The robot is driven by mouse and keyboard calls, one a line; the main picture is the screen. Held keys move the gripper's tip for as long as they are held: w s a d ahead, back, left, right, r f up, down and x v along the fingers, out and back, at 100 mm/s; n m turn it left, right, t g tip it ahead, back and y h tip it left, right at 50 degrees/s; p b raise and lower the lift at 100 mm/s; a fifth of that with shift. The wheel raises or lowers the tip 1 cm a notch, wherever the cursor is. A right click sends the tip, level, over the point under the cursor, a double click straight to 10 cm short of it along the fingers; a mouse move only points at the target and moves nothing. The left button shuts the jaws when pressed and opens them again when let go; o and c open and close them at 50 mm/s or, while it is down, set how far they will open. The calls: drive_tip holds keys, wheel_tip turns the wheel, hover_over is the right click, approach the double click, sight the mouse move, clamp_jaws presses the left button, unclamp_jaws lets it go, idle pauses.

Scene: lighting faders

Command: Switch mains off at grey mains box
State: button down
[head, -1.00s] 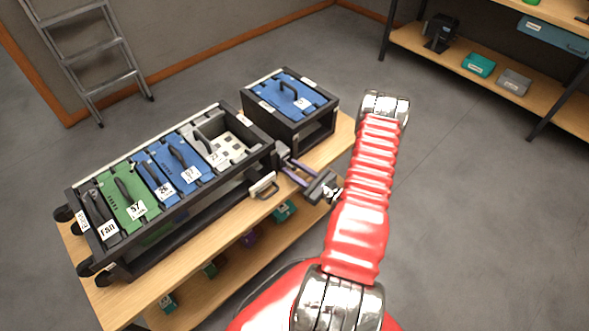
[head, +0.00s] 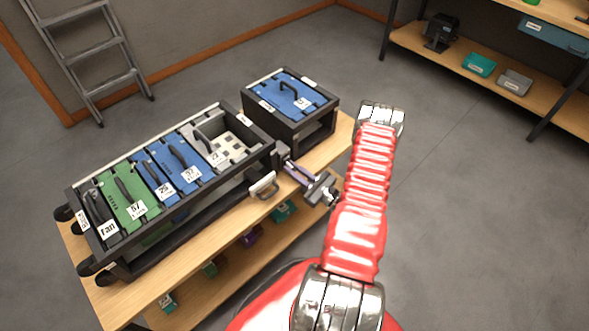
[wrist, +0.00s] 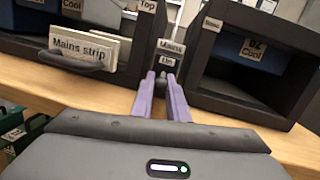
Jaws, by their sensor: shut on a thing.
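The grey mains box (wrist: 170,48) stands between two black racks in the wrist view. Its labels read "Mains" and what looks like "On". A small dark switch lever (wrist: 162,80) sticks out below the labels. My gripper (wrist: 164,82) has its purple fingers shut on this lever, which they partly hide. In the head view my gripper (head: 288,164) reaches in from the right to the mains box (head: 281,151), beside the long rack's right end.
The long fader rack (head: 258,138) and a smaller rack (head: 318,125) stand close on either side on the wooden table (head: 343,131). A handle with a "Mains strip" label (wrist: 80,47) sticks out left of my fingers. Open floor lies right.

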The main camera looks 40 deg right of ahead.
drive_tip(key=shift+f+t, duration=0.2)
drive_tip(key=shift+t, duration=0.3)
drive_tip(key=c, duration=1.7)
unclamp_jaws()
drive_tip(key=v, duration=1.3)
drive_tip(key=shift+s+f, duration=0.15)
drive_tip(key=shift+s, duration=0.15)
